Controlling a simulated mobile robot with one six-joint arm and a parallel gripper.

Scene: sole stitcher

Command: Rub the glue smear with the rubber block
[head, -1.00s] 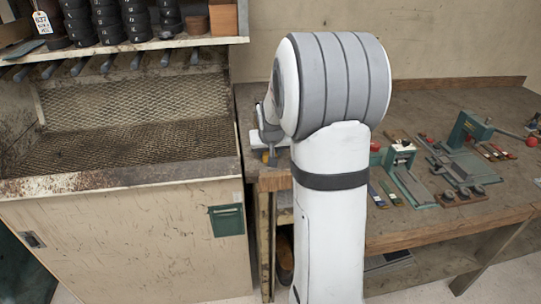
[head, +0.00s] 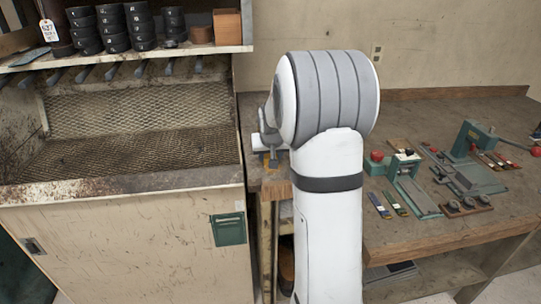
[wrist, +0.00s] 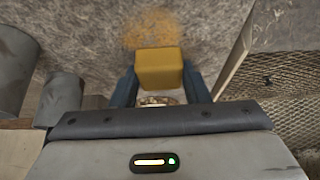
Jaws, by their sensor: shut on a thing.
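My gripper (wrist: 160,84) is shut on a yellow rubber block (wrist: 160,68), with a dark blue finger on each side of it in the wrist view. The glue smear (wrist: 153,26) is an orange-tan, speckled patch on a grey, mottled surface just beyond the block. The block covers the near edge of the smear in the picture. I cannot tell whether the block touches the surface. In the head view my arm hides most of the gripper, and only a small part shows by the bench's left end.
A dirty cabinet with a mesh-lined bay (head: 130,148) stands at left, and its mesh shows at right in the wrist view. A shelf of black rolls (head: 120,30) hangs above. Grey cylinders (wrist: 65,98) stand at left in the wrist view. Tools and green fixtures (head: 415,192) occupy the bench (head: 440,238).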

